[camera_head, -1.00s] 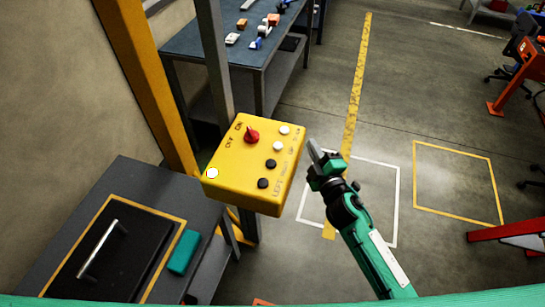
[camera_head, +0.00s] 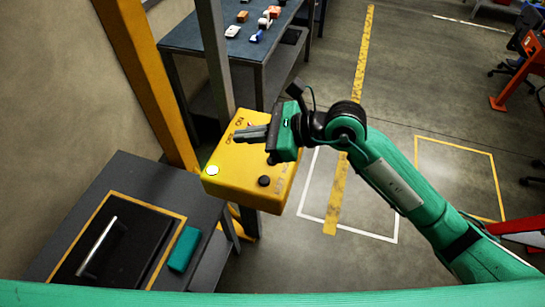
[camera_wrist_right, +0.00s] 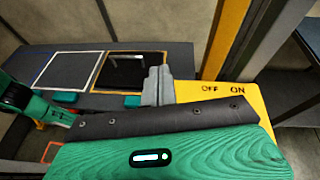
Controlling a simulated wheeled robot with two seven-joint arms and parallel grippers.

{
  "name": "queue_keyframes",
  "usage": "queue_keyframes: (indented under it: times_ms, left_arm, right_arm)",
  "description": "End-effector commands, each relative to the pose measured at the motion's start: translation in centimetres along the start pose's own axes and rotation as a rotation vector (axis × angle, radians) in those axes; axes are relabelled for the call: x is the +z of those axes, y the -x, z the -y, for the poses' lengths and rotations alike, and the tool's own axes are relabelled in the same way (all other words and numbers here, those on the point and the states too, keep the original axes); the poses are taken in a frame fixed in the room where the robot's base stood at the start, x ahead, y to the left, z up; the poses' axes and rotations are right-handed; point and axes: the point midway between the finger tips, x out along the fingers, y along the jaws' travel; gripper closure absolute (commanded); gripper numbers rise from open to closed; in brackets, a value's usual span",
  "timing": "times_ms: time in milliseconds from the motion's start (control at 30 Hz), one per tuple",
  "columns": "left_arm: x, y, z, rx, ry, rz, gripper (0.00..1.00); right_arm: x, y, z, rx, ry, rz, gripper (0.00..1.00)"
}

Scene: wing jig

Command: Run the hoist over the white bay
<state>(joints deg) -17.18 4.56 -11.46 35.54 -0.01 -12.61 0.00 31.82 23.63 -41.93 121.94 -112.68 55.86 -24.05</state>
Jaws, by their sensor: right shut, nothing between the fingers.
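The yellow control box (camera_head: 235,185) hangs beside a grey post. Its lamp (camera_head: 212,170) at the left corner is lit. My right gripper (camera_head: 238,134) is shut and empty over the box top, with its fingers pointing left, near the OFF and ON lettering. It hides the red knob and most buttons; one black button (camera_head: 264,181) shows. In the right wrist view the shut fingers (camera_wrist_right: 157,85) are beside the box (camera_wrist_right: 225,97). The white bay (camera_head: 370,235) is a white floor outline, partly behind my right arm. A green part of my left arm shows in the wrist view, its jaws unclear. No hoist shows.
A yellow-outlined bay (camera_head: 458,148) lies right of the white one. A dark bench (camera_head: 130,170) with a handled black panel is at left. A blue-topped table (camera_head: 195,40) with small parts stands behind. A yellow column (camera_head: 150,80) is near the box.

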Motion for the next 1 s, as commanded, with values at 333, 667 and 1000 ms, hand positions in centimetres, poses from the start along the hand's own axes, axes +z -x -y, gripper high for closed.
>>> queue_keyframes:
  times_ms: [333, 667, 1000]
  left_arm:
    - [0.0, -0.1, 0.0, 0.000, 0.000, 0.000, 1.00]
    - [0.0, -0.1, 0.0, 0.000, 0.000, 0.000, 1.00]
    - [0.1, -0.2, 0.0, 0.000, 0.000, 0.001, 1.00]
  right_arm:
    - [-3.6, 3.2, 4.0, -0.140, 0.383, -0.476, 1.00]
    - [-4.0, 4.1, 4.9, -0.170, 0.428, -0.552, 1.00]
    - [-4.5, 3.9, 4.8, -0.169, 0.426, -0.550, 1.00]
